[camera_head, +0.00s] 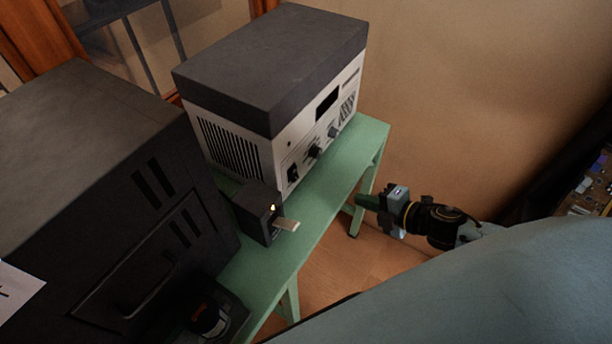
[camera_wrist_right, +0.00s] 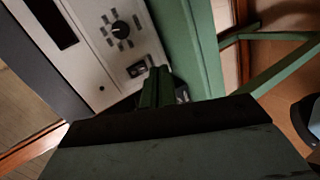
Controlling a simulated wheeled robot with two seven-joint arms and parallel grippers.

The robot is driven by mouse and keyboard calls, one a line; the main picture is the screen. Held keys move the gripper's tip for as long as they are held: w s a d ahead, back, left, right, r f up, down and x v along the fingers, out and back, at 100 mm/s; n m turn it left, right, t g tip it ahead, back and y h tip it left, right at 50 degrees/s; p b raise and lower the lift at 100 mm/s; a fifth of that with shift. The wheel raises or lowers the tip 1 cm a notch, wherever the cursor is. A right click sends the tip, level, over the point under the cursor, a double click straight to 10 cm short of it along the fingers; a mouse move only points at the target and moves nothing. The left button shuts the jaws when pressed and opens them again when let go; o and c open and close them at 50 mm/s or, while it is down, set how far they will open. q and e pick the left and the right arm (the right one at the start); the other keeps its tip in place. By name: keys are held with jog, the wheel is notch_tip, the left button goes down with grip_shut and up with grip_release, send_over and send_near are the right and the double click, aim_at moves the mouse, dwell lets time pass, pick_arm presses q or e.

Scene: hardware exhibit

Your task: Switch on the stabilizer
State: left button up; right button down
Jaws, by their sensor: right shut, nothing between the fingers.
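The stabilizer (camera_head: 318,133), a box with a dark grey top and a pale front panel, stands on a green table (camera_head: 350,153). Its front has a dark display, black knobs and a black rocker switch (camera_head: 292,173). In the right wrist view, the panel (camera_wrist_right: 90,55) shows a knob and the rocker switch (camera_wrist_right: 137,69). My right gripper (camera_head: 362,201) is shut and empty, in front of the table's right edge and apart from the panel. In the right wrist view, its green fingers (camera_wrist_right: 155,85) appear just beside the switch. The switch's position is too small to tell. My left gripper is not in view.
A large dark cabinet (camera_head: 90,170) fills the left. A black cylindrical item (camera_head: 207,319) is at the bottom. Floor is open right of the table.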

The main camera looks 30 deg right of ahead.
aim_at(296, 179)
jog(key=a+r+n, duration=0.1)
jog(key=a+r+n+y, duration=0.1)
jog(key=r, duration=0.1)
jog(key=a+r+y, duration=0.1)
jog(key=r, duration=0.1)
jog(key=shift+s+a+n, duration=0.1)
jog(key=shift+n, duration=0.3)
jog(key=x, duration=1.4)
jog(key=shift+p, duration=0.4)
jog(key=shift+f, duration=0.1)
